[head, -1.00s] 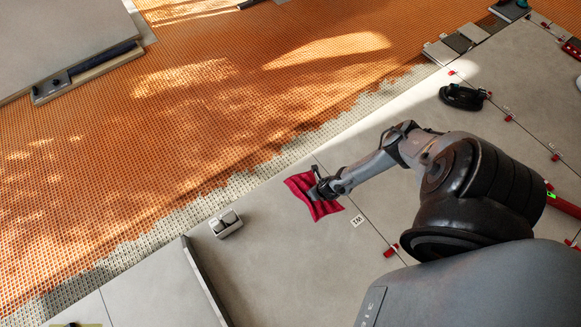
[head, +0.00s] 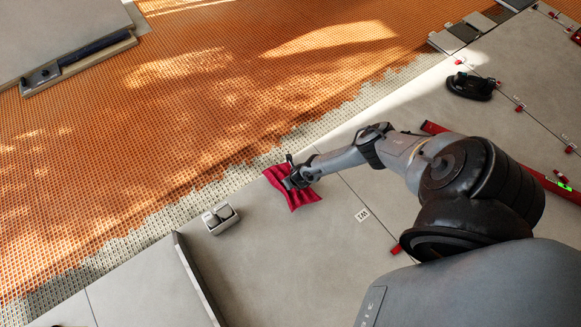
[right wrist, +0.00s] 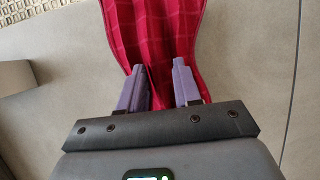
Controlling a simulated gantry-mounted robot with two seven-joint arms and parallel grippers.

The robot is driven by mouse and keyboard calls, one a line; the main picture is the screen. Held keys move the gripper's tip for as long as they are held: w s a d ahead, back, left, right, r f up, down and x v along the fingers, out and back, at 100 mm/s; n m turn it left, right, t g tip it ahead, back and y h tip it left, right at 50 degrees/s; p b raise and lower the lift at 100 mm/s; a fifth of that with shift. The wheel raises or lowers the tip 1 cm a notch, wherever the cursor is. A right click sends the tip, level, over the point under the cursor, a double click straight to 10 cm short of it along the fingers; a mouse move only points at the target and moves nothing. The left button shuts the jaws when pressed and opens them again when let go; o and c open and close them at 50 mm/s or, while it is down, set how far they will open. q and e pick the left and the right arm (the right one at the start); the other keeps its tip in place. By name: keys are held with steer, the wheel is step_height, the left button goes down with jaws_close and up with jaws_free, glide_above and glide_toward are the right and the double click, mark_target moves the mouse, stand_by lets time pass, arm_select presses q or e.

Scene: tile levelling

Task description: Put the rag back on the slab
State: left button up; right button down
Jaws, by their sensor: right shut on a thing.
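The red rag (head: 300,197) is at the middle of the head view, over the grey slab (head: 290,255) near its edge with the orange mat. My right gripper (head: 295,180) is shut on the rag. In the right wrist view the rag (right wrist: 155,35) is bunched between the two fingers (right wrist: 160,88) and spreads out beyond them. I cannot tell whether its far part touches the slab. My left gripper is not in view.
A grey upright strip (head: 198,280) is nearer. A black suction cup (head: 470,87), red clips (head: 396,249) and a red level (head: 545,180) lie to the right. Orange matting (head: 200,110) covers the far floor.

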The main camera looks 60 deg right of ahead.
step_height(320, 180, down, 4)
steer(key=b, duration=0.3)
steer(key=shift+r, duration=0.1)
steer(key=shift+a, duration=0.1)
steer(key=c, duration=0.8)
jaws_free()
